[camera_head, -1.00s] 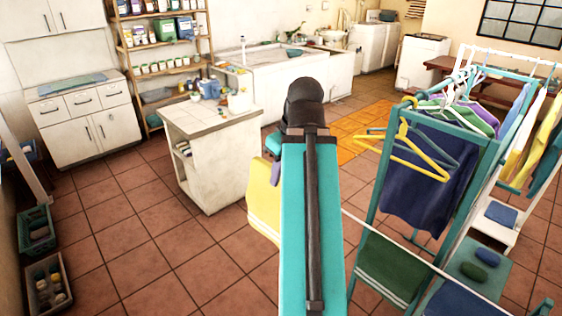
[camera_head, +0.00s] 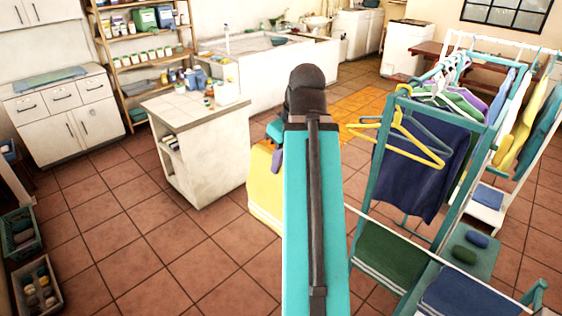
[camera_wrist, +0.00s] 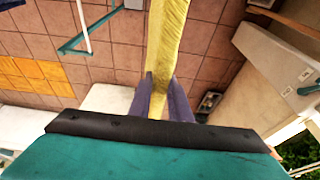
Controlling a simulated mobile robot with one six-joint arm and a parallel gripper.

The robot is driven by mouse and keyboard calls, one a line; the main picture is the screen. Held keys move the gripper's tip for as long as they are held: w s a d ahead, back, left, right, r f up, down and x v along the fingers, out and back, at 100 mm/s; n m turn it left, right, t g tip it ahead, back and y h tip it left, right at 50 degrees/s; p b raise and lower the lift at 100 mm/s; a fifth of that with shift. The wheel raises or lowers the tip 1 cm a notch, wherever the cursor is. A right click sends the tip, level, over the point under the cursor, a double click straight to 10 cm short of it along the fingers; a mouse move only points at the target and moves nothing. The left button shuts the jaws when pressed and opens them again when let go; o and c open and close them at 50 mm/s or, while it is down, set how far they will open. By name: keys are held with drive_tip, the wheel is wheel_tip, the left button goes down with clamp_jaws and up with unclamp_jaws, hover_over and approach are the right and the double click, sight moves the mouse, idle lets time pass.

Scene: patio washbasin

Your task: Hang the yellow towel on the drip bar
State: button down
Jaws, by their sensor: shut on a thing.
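The yellow towel (camera_head: 265,192) hangs down to the left of my teal arm in the head view, partly hidden behind it. In the wrist view the towel (camera_wrist: 168,32) runs as a narrow strip between the purple fingers of my gripper (camera_wrist: 160,88). My gripper is shut on it, and the towel hangs clear of the furniture. A teal drying rack (camera_head: 372,180) with hangers and clothes stands to the right of my arm. A teal bar (camera_wrist: 92,34) shows in the wrist view. I cannot tell which bar is the drip bar.
A white tiled island (camera_head: 196,160) stands left of the towel. A long washbasin (camera_head: 265,75) lies behind it. A yellow hanger (camera_head: 408,142) sticks out from the rack towards my arm. Crates (camera_head: 35,285) sit at the lower left. The tiled floor between the crates and my arm is clear.

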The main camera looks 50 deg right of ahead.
drive_tip(key=d, duration=2.1)
drive_tip(key=shift+s+d+f, duration=0.25)
drive_tip(key=shift+s+f, duration=0.05)
drive_tip(key=shift+f, duration=0.15)
drive_tip(key=shift+d, duration=2.15)
drive_tip(key=shift+f, duration=0.1)
